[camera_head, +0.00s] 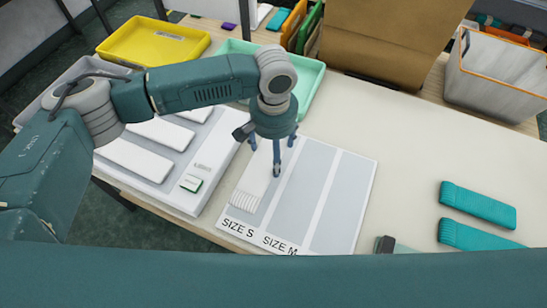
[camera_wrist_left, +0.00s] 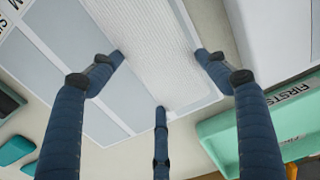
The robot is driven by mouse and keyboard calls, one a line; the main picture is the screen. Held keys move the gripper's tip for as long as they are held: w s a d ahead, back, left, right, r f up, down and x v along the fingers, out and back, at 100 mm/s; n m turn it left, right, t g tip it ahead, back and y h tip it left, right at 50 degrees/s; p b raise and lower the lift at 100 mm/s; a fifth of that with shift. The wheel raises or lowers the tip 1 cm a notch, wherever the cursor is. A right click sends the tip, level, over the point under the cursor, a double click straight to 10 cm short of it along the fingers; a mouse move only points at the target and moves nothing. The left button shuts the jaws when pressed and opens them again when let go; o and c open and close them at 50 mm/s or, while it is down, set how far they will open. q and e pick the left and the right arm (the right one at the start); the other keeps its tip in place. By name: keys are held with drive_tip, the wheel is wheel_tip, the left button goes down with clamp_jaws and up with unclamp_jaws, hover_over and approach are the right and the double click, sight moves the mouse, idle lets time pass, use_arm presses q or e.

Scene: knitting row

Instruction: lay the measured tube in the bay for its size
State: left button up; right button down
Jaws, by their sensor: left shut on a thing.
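A white ribbed knit tube (camera_head: 246,196) lies lengthwise along the SIZE S bay of the grey sizing board (camera_head: 341,205). My left gripper (camera_head: 273,168) is over the tube's far part, fingers pointing down. In the left wrist view the fingers of my left gripper (camera_wrist_left: 160,65) are shut around the white tube (camera_wrist_left: 140,30), with one finger at its end. The tube looks flat, on or just above the bay; I cannot tell if it touches. The SIZE M bay (camera_head: 306,195) and the third bay (camera_head: 345,195) are empty. My right gripper is not in view.
A white tray (camera_head: 172,198) with white panels stands left of the board. Yellow (camera_head: 152,30) and mint (camera_head: 310,88) trays are behind. Two teal tubes (camera_head: 478,205) lie at the right. The table right of the board is mostly clear.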

use_arm(q)
drive_tip(key=shift+f, duration=0.7)
wheel_tip(320, 180, down, 3)
drive_tip(key=shift+r+p, duration=0.2)
drive_tip(key=shift+p, duration=0.15)
drive_tip(key=shift+f, duration=0.5)
drive_tip(key=o, duration=0.8)
drive_tip(key=shift+f, duration=0.15)
drive_tip(key=shift+o, duration=0.2)
wheel_tip(320, 180, up, 11)
drive_tip(key=b, duration=0.2)
drive_tip(key=shift+b, duration=0.35)
drive_tip(key=shift+r, duration=0.7)
